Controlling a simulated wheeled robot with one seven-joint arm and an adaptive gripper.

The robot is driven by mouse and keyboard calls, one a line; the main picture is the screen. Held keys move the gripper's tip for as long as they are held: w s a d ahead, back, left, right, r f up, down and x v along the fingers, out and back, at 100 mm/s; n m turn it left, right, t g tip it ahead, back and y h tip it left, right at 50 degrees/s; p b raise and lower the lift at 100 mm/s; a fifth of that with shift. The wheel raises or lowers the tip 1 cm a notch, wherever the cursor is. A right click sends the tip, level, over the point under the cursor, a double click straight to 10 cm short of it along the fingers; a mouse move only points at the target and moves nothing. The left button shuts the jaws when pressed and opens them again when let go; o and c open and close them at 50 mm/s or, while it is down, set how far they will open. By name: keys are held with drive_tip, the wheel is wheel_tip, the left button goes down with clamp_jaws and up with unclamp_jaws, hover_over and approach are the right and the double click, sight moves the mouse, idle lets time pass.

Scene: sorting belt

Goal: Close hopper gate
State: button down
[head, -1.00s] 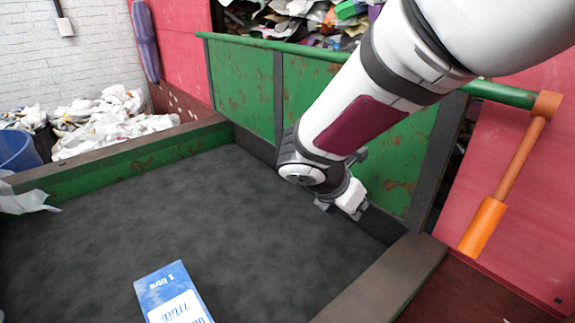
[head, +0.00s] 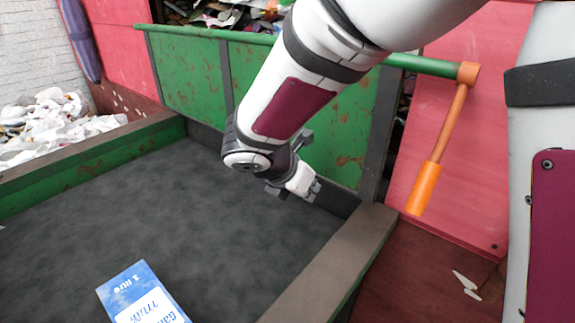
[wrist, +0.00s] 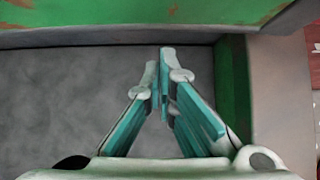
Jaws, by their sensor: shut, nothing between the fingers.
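The hopper gate (head: 262,85) is a rusty green panel across the back of the belt, under a green top bar (head: 420,64). A dark band lies between its lower edge and the belt; I cannot tell whether there is a gap. Its orange lever (head: 450,130) hangs down at the right end of the bar, with a thicker orange grip (head: 423,189). My gripper (head: 292,192) is over the belt's right side, in front of the gate and left of the lever, apart from the lever. In the wrist view its fingers (wrist: 162,68) are shut and empty, with the gate's lower edge (wrist: 150,18) beyond.
The dark belt (head: 160,215) carries a blue milk carton (head: 142,295) at the front. A brown-topped side wall (head: 335,262) stands between my gripper and the lever's grip. Mixed waste (head: 225,15) is piled behind the gate. White scraps (head: 466,283) lie on the floor at right.

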drive_tip(key=s+a+f+p+v, duration=0.1)
drive_tip(key=v, duration=1)
drive_tip(key=shift+s+a, duration=0.35)
drive_tip(key=shift+f, duration=0.15)
